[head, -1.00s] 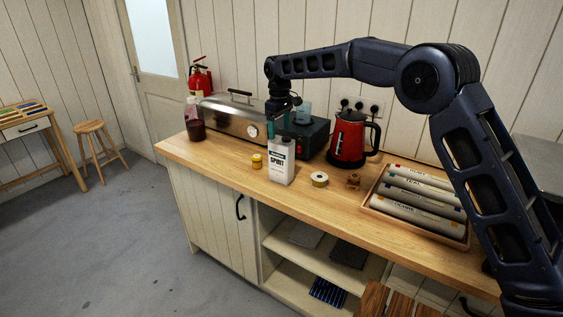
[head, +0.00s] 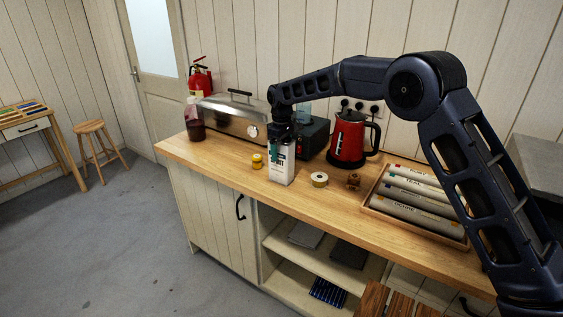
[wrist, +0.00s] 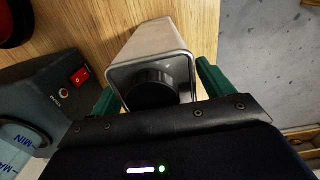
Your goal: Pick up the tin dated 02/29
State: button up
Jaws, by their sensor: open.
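A white and grey rectangular tin (head: 281,166) labelled "SPIRIT" stands upright on the wooden counter in the head view. The date on it is too small to read. My gripper (head: 279,149) is at its top, covering part of the label. In the wrist view the tin (wrist: 150,46) shows from above with its black round cap. The green fingers of my gripper (wrist: 155,88) are open, one on each side of the tin's top. I cannot tell whether they touch it.
A black device (head: 313,138) with a red switch stands close behind the tin. A red kettle (head: 349,139), a tape roll (head: 319,179) and a tray of rolls (head: 374,200) are to the right. A small yellow pot (head: 257,161) and a steel steamer (head: 232,118) are to the left.

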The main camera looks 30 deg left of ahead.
grip_shut()
jog(key=shift+r, duration=0.1)
jog(key=shift+r, duration=0.1)
